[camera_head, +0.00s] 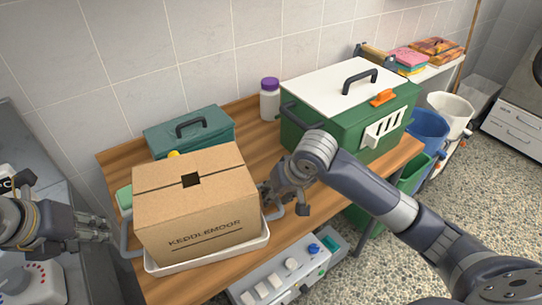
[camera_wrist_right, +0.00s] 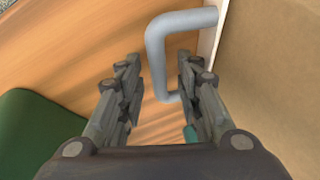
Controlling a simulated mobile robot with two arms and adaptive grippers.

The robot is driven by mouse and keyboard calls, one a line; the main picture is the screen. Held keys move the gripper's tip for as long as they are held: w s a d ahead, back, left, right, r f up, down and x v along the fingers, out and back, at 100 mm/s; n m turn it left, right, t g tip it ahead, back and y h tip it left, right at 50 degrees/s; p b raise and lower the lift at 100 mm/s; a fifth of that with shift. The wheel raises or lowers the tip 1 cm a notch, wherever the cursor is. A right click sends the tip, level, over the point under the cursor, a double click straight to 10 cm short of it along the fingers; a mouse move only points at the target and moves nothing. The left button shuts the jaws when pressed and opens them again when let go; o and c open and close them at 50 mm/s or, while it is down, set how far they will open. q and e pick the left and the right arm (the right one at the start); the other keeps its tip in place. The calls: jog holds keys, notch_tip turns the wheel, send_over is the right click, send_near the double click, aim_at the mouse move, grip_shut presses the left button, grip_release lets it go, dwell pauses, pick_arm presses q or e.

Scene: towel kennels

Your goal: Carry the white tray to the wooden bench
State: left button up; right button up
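The white tray (camera_head: 210,258) stands on a wooden top (camera_head: 255,165), with a grey loop handle at each end. A cardboard box marked KEDDLEMOOR (camera_head: 200,205) sits in the tray and covers most of it. My left gripper (camera_head: 108,229) is open just left of the left handle (camera_head: 127,240), apart from it. My right gripper (camera_head: 270,197) is at the tray's right end. In the right wrist view its fingers (camera_wrist_right: 158,85) are open, with the right handle (camera_wrist_right: 155,50) between them and a gap on both sides.
A teal toolbox (camera_head: 190,132) stands behind the box. A white-lidded green crate (camera_head: 330,110) and a purple-capped bottle (camera_head: 270,100) stand at the back. A grey panel with knobs (camera_head: 285,275) is in front; buckets (camera_head: 430,128) are at right.

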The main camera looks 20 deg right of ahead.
jog(key=shift+r, duration=0.1)
jog(key=shift+s+r, duration=0.1)
jog(key=shift+r, duration=0.15)
pick_arm(q)
jog(key=shift+s+r, duration=0.1)
jog(key=shift+r, duration=0.2)
pick_arm(e)
jog(key=v, duration=1.1)
jog(key=shift+s+r, duration=0.1)
